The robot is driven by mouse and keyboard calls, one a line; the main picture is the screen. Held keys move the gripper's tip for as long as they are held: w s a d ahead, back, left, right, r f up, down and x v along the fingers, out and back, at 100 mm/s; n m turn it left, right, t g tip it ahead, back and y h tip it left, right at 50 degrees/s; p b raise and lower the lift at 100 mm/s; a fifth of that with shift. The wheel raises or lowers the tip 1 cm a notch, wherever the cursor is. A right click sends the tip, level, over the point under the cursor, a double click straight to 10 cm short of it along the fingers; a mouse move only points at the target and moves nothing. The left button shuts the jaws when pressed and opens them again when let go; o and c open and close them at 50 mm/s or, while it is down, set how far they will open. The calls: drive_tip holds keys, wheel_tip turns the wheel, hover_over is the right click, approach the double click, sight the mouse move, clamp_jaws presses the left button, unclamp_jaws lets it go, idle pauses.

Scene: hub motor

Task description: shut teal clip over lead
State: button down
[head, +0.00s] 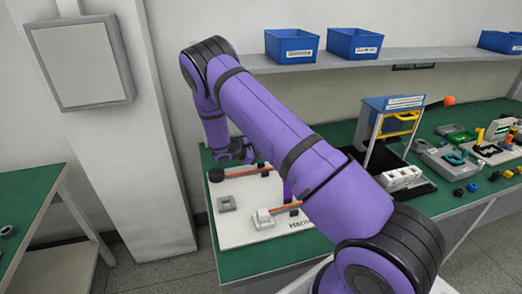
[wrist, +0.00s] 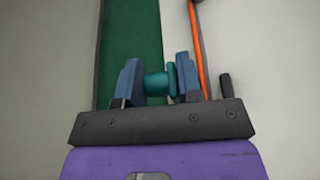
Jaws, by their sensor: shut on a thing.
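In the wrist view my gripper (wrist: 159,72) has its two blue-grey fingers shut on the teal clip (wrist: 155,85). The clip shows as a rounded teal block and a thin upright teal plate between the fingers. The orange lead (wrist: 197,45) runs just right of the right finger; I cannot tell whether it passes through the clip. In the head view the orange lead (head: 284,208) shows in stretches on the white board (head: 245,236). My arm covers part of the board there, and the clip and fingertips cannot be made out.
A grey block (head: 227,204) and a white connector (head: 263,218) are on the board. A black round part (head: 216,175) sits at its left edge. A blue-and-yellow stand (head: 392,125) and a white socket block (head: 402,177) are to the right. Blue bins (head: 291,46) stand on the shelf above.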

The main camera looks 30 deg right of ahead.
sight(265, 172)
drive_tip(key=s+m+t, duration=0.1)
drive_tip(key=s+a+f+m+t+h, duration=0.1)
drive_tip(key=m, duration=0.1)
drive_tip(key=shift+s, duration=0.1)
drive_tip(key=shift+s+a+f+m+t+h, duration=0.1)
drive_tip(key=shift+s+f+m+t+h, duration=0.3)
drive_tip(key=shift+m, duration=0.7)
drive_tip(key=shift+s+f+m+h, duration=0.5)
drive_tip(key=shift+f+m, duration=0.25)
drive_tip(key=shift+m, duration=0.35)
drive_tip(key=shift+a, duration=0.1)
drive_tip(key=c, duration=1)
unclamp_jaws()
drive_tip(key=shift+c, duration=0.2)
drive_tip(key=shift+o, duration=0.5)
drive_tip(key=shift+f, duration=0.1)
drive_tip(key=shift+s, duration=0.1)
